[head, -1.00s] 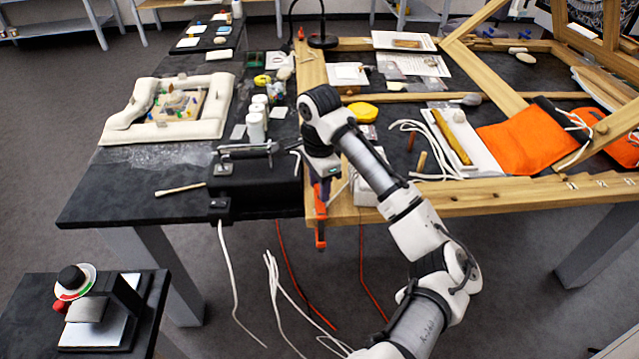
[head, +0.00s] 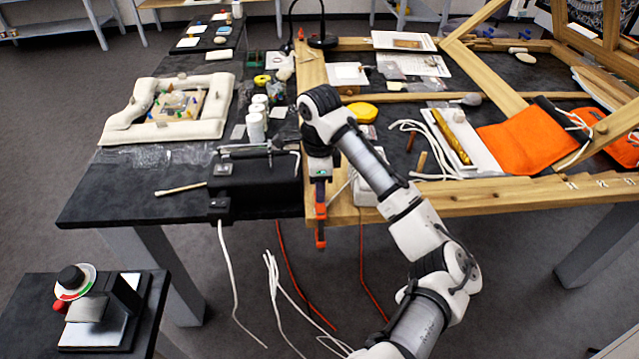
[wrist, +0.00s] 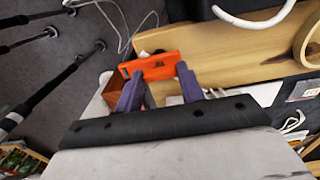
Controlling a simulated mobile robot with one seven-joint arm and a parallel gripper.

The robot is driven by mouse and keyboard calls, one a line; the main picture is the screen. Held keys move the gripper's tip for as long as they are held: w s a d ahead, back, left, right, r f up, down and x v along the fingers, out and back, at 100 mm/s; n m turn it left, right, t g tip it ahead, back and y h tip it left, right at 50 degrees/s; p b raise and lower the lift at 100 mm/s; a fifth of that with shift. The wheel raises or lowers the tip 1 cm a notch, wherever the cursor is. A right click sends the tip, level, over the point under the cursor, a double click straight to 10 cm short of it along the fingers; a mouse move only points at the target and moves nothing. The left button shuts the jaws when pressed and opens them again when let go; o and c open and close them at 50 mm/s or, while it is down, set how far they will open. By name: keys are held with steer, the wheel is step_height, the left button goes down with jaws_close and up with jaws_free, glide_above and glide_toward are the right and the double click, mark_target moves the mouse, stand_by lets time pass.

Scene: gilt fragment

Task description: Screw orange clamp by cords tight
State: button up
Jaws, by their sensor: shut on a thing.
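The orange clamp (head: 320,211) sits at the near edge of the wooden frame, beside the black box, with its lower end below the edge. In the wrist view the clamp's orange part (wrist: 152,67) lies across the tips of two purple fingers. My gripper (head: 320,187) is above the clamp in the head view. It also shows in the wrist view (wrist: 158,86), shut on the clamp. White cords (head: 231,275) and red cords (head: 292,275) hang below the table edge near it. The clamp's screw and its contact with the wood are hidden.
A black box (head: 255,187) with a metal bar on top stands just left of the clamp. The wooden frame (head: 470,197) runs right along the table edge. A white block (head: 364,190) sits close on the right.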

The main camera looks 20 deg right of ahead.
steer(key=o, duration=1)
steer(key=shift+r, duration=0.1)
step_height(320, 180, up, 14)
steer(key=b, duration=0.1)
stand_by(0.4)
